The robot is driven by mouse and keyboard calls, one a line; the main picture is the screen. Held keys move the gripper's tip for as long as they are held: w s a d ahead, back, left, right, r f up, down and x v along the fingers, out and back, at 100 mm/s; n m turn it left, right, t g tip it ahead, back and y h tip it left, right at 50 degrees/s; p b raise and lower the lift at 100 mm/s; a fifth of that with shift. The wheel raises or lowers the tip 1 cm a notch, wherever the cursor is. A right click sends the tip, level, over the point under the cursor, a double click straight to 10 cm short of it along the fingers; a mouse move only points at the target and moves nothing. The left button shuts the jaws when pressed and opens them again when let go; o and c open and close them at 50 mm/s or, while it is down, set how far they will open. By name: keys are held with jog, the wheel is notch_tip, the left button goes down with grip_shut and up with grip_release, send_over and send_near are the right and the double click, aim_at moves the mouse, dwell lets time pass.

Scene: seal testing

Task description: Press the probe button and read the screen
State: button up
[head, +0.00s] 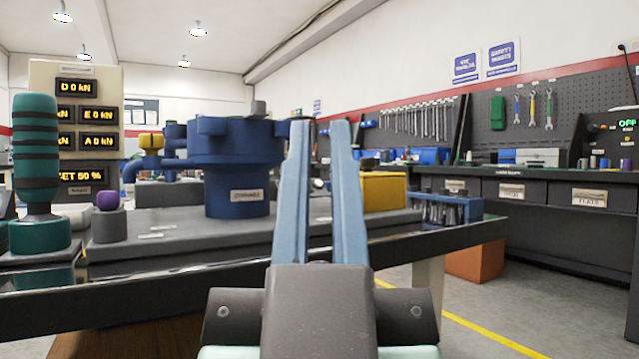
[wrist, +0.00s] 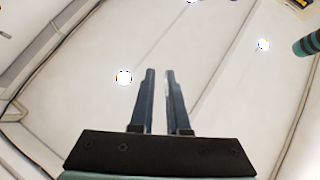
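A purple button (head: 108,200) sits on a grey cylinder at the left of the bench; I cannot tell for sure that it is the probe button. A cream display panel (head: 107,125) stands behind it, with dark screens showing yellow text such as "D 0 kN", "E 0 kN", "A 0 kN" and a lower line ending "ET 50 %". My gripper (head: 320,125) points upward in front of the bench, right of the button and apart from it. Its fingers have a narrow empty gap, also seen in the wrist view (wrist: 160,73).
A teal, dark-banded column (head: 36,155) stands left of the button and partly covers the panel. A large blue flanged body (head: 238,165) stands right of it. A yellow box (head: 384,191) and a blue tool rack (head: 455,207) are farther right. The floor at right is clear.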

grip_shut()
dwell(1.4)
notch_tip(320, 180, up, 31)
jog(key=p, duration=3.1)
